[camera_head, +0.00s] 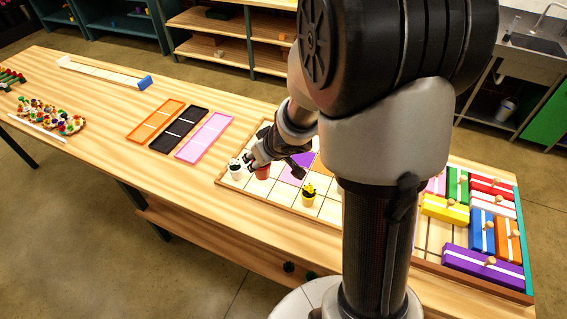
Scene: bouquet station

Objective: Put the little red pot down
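The little red pot (262,173) is at the left part of the gridded board (237,185), directly below my gripper (259,160). The fingers are at the pot's upper part and hide its top. The view is too small to tell whether they are shut on it or only around it. I also cannot tell whether its base touches the board. A white pot (235,169) with a dark plant stands close to its left. A yellow pot (308,197) with a plant stands on the board to its right, nearer the front.
My arm hides the board's middle. Colored boxes (482,270) with round knobs fill its right end. Orange, black and pink trays (205,137) lie to the left. Flowers (50,117) lie at the table's far left. Bare tabletop (130,150) lies between.

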